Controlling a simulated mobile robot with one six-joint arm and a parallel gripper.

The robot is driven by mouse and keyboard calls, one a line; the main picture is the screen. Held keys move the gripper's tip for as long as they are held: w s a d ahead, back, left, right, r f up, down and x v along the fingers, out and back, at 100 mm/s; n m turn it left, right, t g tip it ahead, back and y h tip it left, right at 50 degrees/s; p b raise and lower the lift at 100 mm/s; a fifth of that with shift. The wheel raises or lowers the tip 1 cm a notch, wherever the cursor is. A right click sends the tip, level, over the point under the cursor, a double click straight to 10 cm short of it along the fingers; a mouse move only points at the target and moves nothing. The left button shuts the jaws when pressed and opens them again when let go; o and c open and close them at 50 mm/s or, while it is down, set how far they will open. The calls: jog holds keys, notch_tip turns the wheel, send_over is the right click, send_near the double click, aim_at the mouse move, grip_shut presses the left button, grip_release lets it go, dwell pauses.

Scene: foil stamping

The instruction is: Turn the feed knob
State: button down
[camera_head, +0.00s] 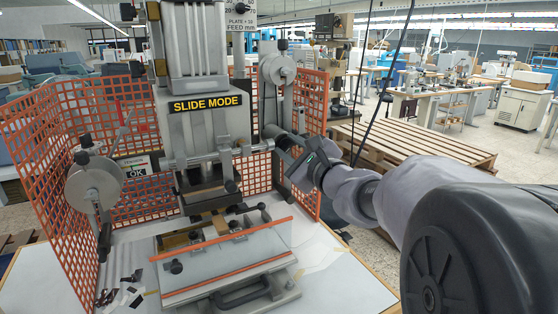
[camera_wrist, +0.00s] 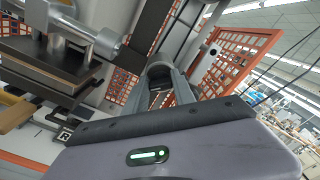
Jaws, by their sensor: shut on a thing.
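The foil stamping machine (camera_head: 195,125) stands at the left of the head view, with a yellow "SLIDE MODE" label on its front. My gripper (camera_head: 277,137) reaches in from the right to the machine's right side, just below the right reel. It is shut on a small part there, which I take to be the feed knob. The fingers and my wrist hide most of that part in the head view. In the wrist view my gripper (camera_wrist: 160,88) points at the machine with its fingers around the part, and the knob itself is hard to make out.
Grey reels with handles sit at the left (camera_head: 94,184) and right (camera_head: 279,70). Orange mesh guards (camera_head: 40,150) flank the machine. A sliding work table (camera_head: 225,262) with clamps lies in front. A wooden pallet stack (camera_head: 415,140) stands behind my arm.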

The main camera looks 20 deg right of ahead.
jog(key=shift+f+n+b, duration=0.15)
jog(key=shift+n+b, duration=0.45)
jog(key=shift+b, duration=0.15)
jog(key=c, duration=1.3)
grip_release()
